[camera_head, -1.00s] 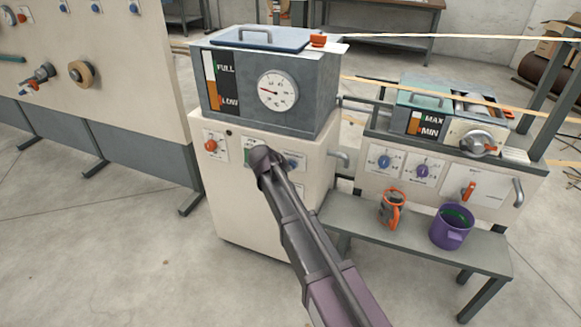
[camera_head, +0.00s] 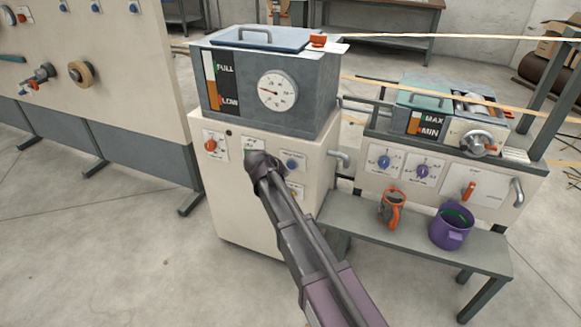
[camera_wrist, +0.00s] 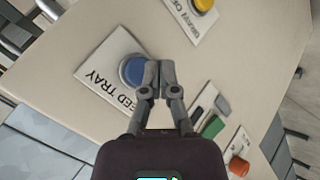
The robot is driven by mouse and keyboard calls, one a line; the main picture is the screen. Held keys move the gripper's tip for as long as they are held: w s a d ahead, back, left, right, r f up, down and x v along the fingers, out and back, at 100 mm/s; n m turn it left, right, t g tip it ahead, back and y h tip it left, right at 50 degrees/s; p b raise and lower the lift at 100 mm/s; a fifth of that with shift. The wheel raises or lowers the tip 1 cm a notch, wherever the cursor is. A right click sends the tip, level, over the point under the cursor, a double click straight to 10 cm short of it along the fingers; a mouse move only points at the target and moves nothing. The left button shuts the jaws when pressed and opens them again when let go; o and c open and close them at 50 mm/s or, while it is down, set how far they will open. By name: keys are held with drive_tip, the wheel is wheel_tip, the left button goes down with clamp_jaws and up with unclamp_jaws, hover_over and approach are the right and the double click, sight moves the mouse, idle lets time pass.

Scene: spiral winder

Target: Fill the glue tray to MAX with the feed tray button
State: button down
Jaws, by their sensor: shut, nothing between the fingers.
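The feed tray button (camera_head: 291,166) is a round blue button on the front of the cream cabinet. In the wrist view the blue button (camera_wrist: 133,70) sits on a white plate reading "ED TRAY", partly covered by my fingertips. My gripper (camera_wrist: 159,76) is shut and empty, its tips over the button's right edge; contact cannot be told. In the head view my gripper (camera_head: 262,162) is left of the button. The glue tray (camera_head: 412,98) stands at the right, with a MAX/MIN gauge (camera_head: 426,125) showing orange low in its column; the exact level is too small to read.
A grey tank (camera_head: 300,115) with a FULL/LOW gauge and dial tops the cabinet. A yellow button (camera_wrist: 204,4), green switch (camera_wrist: 212,127) and red-orange knob (camera_wrist: 238,167) are near the blue button. An orange-handled jug (camera_head: 392,210) and purple pot (camera_head: 452,228) stand on a bench.

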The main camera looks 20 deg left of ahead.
drive_tip(key=shift+s+a, duration=0.1)
drive_tip(key=shift+s, duration=1.95)
drive_tip(key=s+d+f+m+g, duration=0.1)
drive_tip(key=d+f+m+g, duration=0.1)
drive_tip(key=d, duration=1)
drive_tip(key=s+d+f+m+g, duration=0.1)
drive_tip(key=d+f+m+g, duration=0.1)
drive_tip(key=d, duration=1)
drive_tip(key=s+d+f+m+g+y, duration=0.1)
drive_tip(key=s+d+m+g, duration=0.15)
drive_tip(key=s+d, duration=0.55)
drive_tip(key=s+d+f+m+g+y, duration=0.1)
drive_tip(key=s+d+m+g, duration=0.3)
drive_tip(key=d, duration=0.8)
wheel_tip(320, 180, up, 27)
drive_tip(key=n+t+p, duration=0.1)
drive_tip(key=t+p, duration=0.1)
drive_tip(key=p, duration=2.4)
drive_tip(key=shift+s+a+p, duration=0.15)
drive_tip(key=shift+s+p, duration=0.15)
drive_tip(key=shift+s, duration=0.05)
drive_tip(key=shift+n, duration=0.25)
